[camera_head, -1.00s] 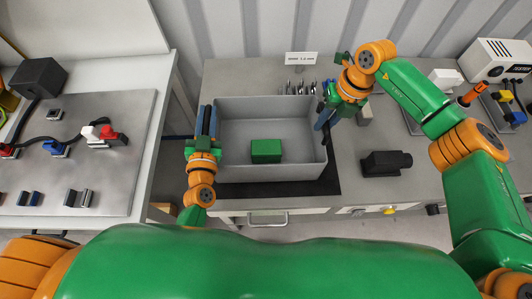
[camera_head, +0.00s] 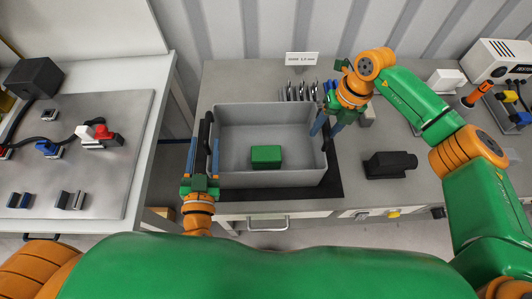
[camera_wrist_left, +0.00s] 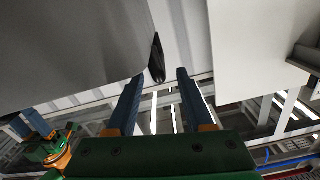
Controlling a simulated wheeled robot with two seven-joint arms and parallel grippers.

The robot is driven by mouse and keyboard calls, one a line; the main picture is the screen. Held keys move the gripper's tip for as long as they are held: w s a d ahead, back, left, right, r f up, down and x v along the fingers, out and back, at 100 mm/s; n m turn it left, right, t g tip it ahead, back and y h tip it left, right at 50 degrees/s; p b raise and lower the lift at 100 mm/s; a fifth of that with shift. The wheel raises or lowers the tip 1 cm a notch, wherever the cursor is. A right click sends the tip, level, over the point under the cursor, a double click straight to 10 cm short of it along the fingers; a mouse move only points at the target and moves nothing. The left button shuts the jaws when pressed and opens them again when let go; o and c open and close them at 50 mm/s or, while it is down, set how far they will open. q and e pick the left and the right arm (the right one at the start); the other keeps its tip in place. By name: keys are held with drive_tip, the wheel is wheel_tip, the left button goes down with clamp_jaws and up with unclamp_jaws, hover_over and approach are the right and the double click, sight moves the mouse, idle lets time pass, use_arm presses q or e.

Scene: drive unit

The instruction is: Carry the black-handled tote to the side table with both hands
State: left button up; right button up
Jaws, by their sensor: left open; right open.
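The grey tote (camera_head: 270,178) stands on a black mat on the middle bench, with a green block (camera_head: 266,154) inside. Its left black handle (camera_head: 206,132) lies between the spread blue fingers of my left gripper (camera_head: 203,157), which is open. In the left wrist view, the handle (camera_wrist_left: 157,58) shows just beyond and between the open fingertips (camera_wrist_left: 160,80), with the tote wall (camera_wrist_left: 70,50) at left. My right gripper (camera_head: 327,125) is open at the tote's right side. Its fingers and arm partly hide the right handle, so contact cannot be told.
A left table (camera_head: 150,165) carries a metal plate (camera_head: 95,190) with connectors and a cable; a gap separates it from the bench. A black device (camera_head: 390,164) sits right of the tote. A small sign (camera_head: 302,58) and a rack of tools (camera_head: 297,90) stand behind it.

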use_arm(q)
drive_tip(key=s, duration=0.4)
drive_tip(key=shift+s+d, duration=0.15)
drive_tip(key=shift+d, duration=0.05)
use_arm(e)
drive_tip(key=shift+s+r, duration=0.1)
drive_tip(key=shift+r, duration=0.05)
wheel_tip(320, 180, up, 12)
drive_tip(key=d, duration=0.2)
drive_tip(key=shift+d, duration=0.15)
drive_tip(key=shift+f, duration=0.2)
